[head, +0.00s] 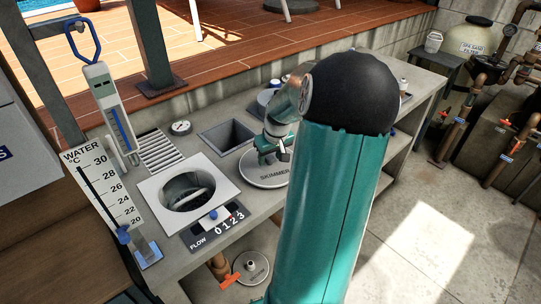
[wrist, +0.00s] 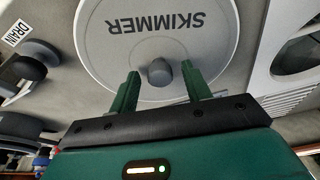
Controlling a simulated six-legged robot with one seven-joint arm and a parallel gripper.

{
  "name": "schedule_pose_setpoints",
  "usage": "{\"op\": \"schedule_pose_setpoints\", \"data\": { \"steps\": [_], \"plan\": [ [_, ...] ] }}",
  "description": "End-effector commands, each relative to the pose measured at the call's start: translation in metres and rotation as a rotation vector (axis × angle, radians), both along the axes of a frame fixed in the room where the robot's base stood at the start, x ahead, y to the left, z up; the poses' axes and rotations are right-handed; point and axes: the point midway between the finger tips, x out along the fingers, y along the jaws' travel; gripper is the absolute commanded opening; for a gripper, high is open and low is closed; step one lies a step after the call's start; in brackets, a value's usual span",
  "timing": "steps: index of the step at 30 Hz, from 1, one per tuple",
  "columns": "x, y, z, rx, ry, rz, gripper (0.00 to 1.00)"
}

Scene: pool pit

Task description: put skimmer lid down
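The skimmer lid (head: 262,178) is a round pale disc marked SKIMMER. In the head view it appears to lie flat on the grey counter, right of the open round skimmer well (head: 187,194) in its white square plate. In the wrist view the lid (wrist: 185,45) fills the upper middle, with its grey knob (wrist: 160,73) near the fingertips. My gripper (wrist: 161,88) is open, its two green fingers on either side of the knob with a visible gap each side. In the head view my gripper (head: 275,152) is over the lid; my arm hides the lid's right part.
A rectangular recess (head: 227,136) lies behind the lid, and a slotted grate (head: 161,151) behind the well. A flow gauge (head: 216,222) sits at the counter's front edge. A thermometer (head: 118,120) and water scale (head: 102,187) stand left. A DRAIN label (wrist: 16,33) shows in the wrist view.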

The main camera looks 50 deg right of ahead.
Motion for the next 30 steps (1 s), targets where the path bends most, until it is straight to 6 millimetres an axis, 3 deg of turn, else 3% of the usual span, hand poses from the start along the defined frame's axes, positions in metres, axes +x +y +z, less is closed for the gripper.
{"op": "schedule_pose_setpoints", "data": {
  "steps": [11, 24, 30],
  "plan": [
    [-0.002, 0.0, 0.009, -0.002, 0.001, -0.002, 0.48],
    [-0.023, 0.01, 0.093, -0.004, 0.0, -0.001, 0.48],
    [-0.028, 0.013, 0.115, -0.001, -0.001, 0.0, 0.48]
  ]
}}
